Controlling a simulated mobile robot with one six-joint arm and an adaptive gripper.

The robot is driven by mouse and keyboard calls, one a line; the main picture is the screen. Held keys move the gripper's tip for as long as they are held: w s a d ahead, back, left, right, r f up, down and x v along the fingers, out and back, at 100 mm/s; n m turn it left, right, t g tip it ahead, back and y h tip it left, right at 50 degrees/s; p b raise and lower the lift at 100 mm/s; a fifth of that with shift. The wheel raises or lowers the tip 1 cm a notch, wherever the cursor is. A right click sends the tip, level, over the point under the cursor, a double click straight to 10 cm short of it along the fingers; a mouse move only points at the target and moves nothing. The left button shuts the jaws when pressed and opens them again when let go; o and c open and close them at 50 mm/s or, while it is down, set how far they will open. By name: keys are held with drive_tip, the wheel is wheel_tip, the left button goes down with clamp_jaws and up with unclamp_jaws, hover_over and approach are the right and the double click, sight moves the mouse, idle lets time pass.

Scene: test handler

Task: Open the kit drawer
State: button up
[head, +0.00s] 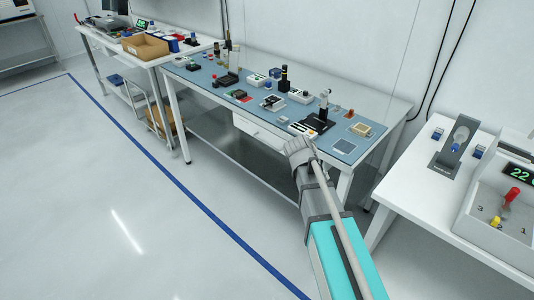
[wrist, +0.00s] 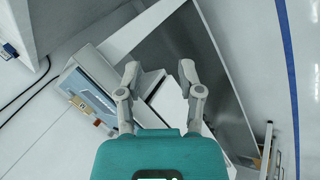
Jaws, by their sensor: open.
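The kit drawer (head: 259,132) is a white drawer front under the top of the blue-matted bench (head: 205,87). It looks closed, and a small dark mark shows on its front. In the wrist view my gripper (wrist: 159,70) has its two grey fingers spread apart with nothing between them. A white panel (wrist: 171,98) shows beyond the fingers; I cannot tell surely that it is the drawer. In the head view my arm reaches up to the bench's front edge, right of the drawer. The fingers are hard to make out there.
Small devices and tools crowd the bench top. A lower metal shelf (head: 232,150) runs below the drawer. A white table (head: 408,178) with a display unit stands at right, and another bench with a cardboard box (head: 145,46) at left. The floor in front is clear.

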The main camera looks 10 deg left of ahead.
drive_tip(key=w+a+f+n+t+h+b, duration=0.2)
drive_tip(key=w+a+t+b, duration=0.1)
drive_tip(key=w+a+b, duration=0.4)
drive_tip(key=w+a+f+n+t+h+b, duration=0.1)
drive_tip(key=w+a+f+n+t+b, duration=0.15)
drive_tip(key=w+a, duration=0.4)
drive_tip(key=w+a+n+t+b, duration=0.1)
drive_tip(key=a+t+b, duration=0.1)
drive_tip(key=a, duration=0.6)
drive_tip(key=w+a+n+t+h+b, duration=0.1)
drive_tip(key=a+t+b, duration=0.1)
drive_tip(key=a, duration=0.6)
drive_tip(key=shift+w+n+b, duration=0.25)
drive_tip(key=shift+n+b, duration=0.1)
drive_tip(key=shift+b, duration=0.55)
drive_tip(key=shift+w+d, duration=0.1)
drive_tip(key=b+x, duration=0.2)
drive_tip(key=x, duration=1.1)
drive_tip(key=shift+w+d+f+b, duration=0.1)
drive_tip(key=shift+w+d+b, duration=0.15)
drive_tip(key=shift+b, duration=0.15)
clamp_jaws()
